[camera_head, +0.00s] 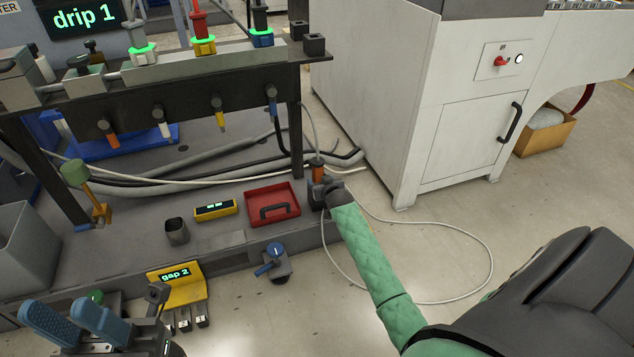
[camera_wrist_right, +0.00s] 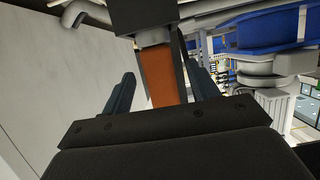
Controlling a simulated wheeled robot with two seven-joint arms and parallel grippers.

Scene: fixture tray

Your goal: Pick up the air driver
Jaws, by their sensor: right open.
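The air driver appears to be the orange-handled tool (camera_head: 318,171) upright at the bench's right end, beside the leg. In the right wrist view its orange body (camera_wrist_right: 160,76) shows below a grey collar and a dark block. My right gripper (camera_head: 321,184) is at it, with the arm reaching in from the lower right. In the wrist view the fingers (camera_wrist_right: 160,84) are apart, one on each side of the orange body, with gaps visible. My left gripper (camera_head: 57,311) is at the lower left corner, its blue fingers apart and empty.
A red tray (camera_head: 293,203), a yellow display box (camera_head: 215,209) and a dark cup (camera_head: 176,231) stand on the lower shelf. A beam (camera_head: 200,73) with hanging tools runs above. A white hose (camera_head: 478,235) loops on the floor. A white cabinet (camera_head: 400,100) stands right.

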